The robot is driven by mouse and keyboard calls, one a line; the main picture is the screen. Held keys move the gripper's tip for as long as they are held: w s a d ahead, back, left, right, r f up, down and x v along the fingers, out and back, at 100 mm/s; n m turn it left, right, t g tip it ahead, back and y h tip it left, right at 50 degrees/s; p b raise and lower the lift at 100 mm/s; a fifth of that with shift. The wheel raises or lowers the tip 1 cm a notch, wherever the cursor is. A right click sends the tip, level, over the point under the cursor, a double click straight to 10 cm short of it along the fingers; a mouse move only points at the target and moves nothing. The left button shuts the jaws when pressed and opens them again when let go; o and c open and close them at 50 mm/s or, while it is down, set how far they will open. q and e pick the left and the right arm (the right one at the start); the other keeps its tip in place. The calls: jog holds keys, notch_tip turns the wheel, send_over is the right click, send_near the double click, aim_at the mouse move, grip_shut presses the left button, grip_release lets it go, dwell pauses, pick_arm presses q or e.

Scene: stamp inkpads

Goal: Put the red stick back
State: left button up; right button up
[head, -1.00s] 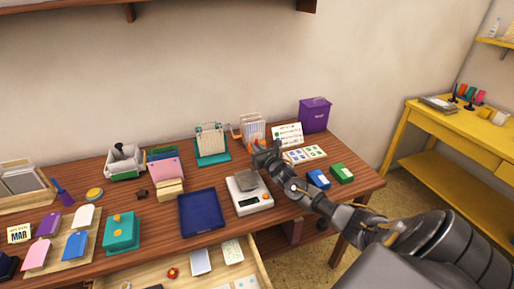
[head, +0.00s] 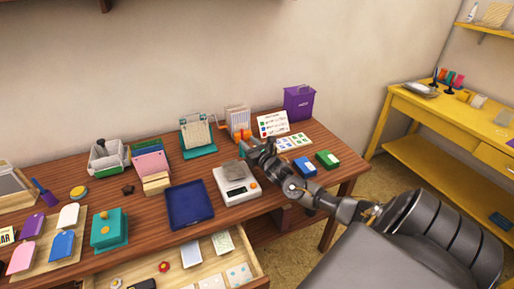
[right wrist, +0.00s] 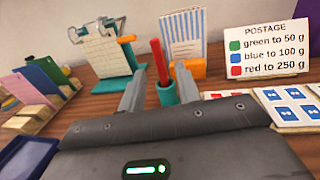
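The red stick (right wrist: 160,62) stands nearly upright, leaning slightly, in the right wrist view. Its lower end is inside a small teal cup (right wrist: 168,96) at the back of the table. My right gripper (right wrist: 160,92) is open, with one finger on each side of the stick and cup. I see a gap between each finger and the stick. In the head view my right gripper (head: 250,147) is at the back of the table, left of the postage sign; the red stick cannot be made out there. My left gripper is not in view.
The postage sign (right wrist: 268,48) and stamp sheets (right wrist: 290,105) are close on the right. A teal stand (right wrist: 108,55) and a striped booklet holder (right wrist: 184,35) stand behind. A white scale (head: 237,190) and blue tray (head: 207,215) are in front. A drawer (head: 255,282) is open.

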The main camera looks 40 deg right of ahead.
jog(key=s, duration=0.3)
jog(key=s+a, duration=0.1)
jog(key=s, duration=0.3)
jog(key=shift+a, duration=0.15)
jog(key=shift+r, duration=0.1)
